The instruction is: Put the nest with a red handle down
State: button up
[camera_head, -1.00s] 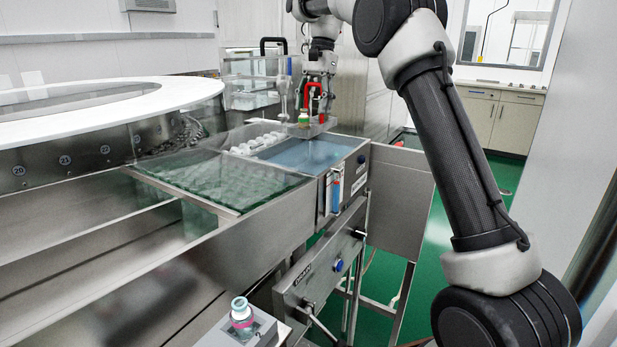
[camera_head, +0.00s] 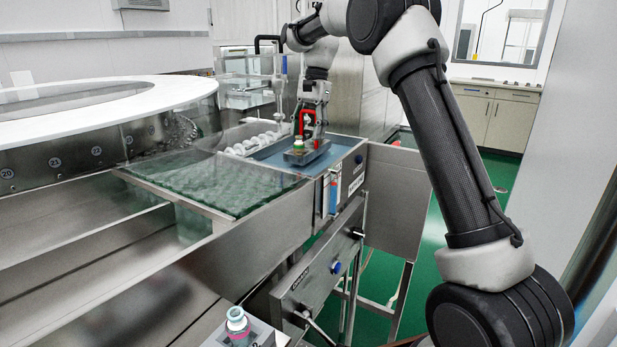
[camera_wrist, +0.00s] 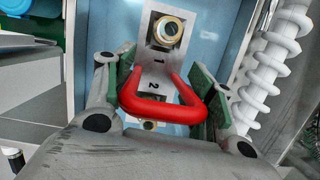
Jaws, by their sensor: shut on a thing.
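The nest, a metal plate (camera_wrist: 157,62) marked 1 and 2 with a red handle (camera_wrist: 165,113), is in the wrist view. My gripper (camera_wrist: 163,92) is shut on the red handle. A round brass-rimmed vial top (camera_wrist: 168,30) shows at position 1; position 2 is mostly hidden by the handle and gripper. In the head view the nest (camera_head: 300,157) is low over the blue tray surface (camera_head: 270,152), with a small green-banded vial (camera_head: 298,143) upright on it. I cannot tell whether the nest touches the surface. My gripper also shows there (camera_head: 311,117).
A white screw conveyor (camera_head: 250,143) runs along the tray's left side; its coils also show in the wrist view (camera_wrist: 268,65). A glass-covered section (camera_head: 210,182) lies nearer. Another vial (camera_head: 238,324) stands on a block at the bottom. The blue surface is otherwise clear.

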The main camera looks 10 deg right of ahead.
jog(key=x, duration=0.3)
jog(key=d+x, duration=0.1)
jog(key=x, duration=0.2)
jog(key=w+x, duration=0.1)
jog(key=x, duration=0.1)
jog(key=shift+d+f, duration=0.25)
jog(key=shift+f, duration=0.4)
jog(key=o, duration=1.5)
jog(key=shift+f, duration=0.1)
jog(key=shift+o, duration=0.2)
